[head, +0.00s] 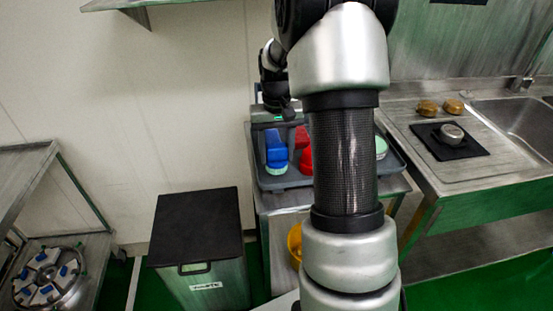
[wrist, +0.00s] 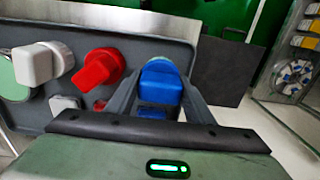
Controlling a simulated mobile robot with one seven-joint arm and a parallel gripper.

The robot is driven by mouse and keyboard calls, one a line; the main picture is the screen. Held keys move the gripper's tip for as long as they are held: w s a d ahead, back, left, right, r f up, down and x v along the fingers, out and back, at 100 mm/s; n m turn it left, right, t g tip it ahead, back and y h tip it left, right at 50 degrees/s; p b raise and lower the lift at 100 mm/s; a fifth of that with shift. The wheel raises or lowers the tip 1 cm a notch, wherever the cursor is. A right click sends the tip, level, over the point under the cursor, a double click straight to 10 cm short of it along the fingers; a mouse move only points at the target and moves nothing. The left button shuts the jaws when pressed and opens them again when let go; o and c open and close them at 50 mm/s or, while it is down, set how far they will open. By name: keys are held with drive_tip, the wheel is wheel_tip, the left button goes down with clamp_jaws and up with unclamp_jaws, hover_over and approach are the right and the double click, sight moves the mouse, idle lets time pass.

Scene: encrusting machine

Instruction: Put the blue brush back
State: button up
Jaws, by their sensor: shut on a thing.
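The blue brush (head: 276,148) stands at the left end of a grey tray (head: 266,182) in the head view, with pale green bristles at its lower end. In the wrist view the blue brush (wrist: 160,84) sits between the two fingers of my gripper (wrist: 160,92), which is shut on it. The brush is over the tray end; I cannot tell whether it touches the tray floor. My arm hides the middle of the tray in the head view.
A red brush (wrist: 98,70) and a white brush (wrist: 42,63) stand in the tray beside the blue one. A black-topped bin (head: 196,227) is left of the tray's stand. A steel sink counter (head: 458,175) is at right.

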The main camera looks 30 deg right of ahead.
drive_tip(key=shift+f, duration=0.85)
drive_tip(key=shift+f, duration=0.2)
drive_tip(key=o, duration=1.1)
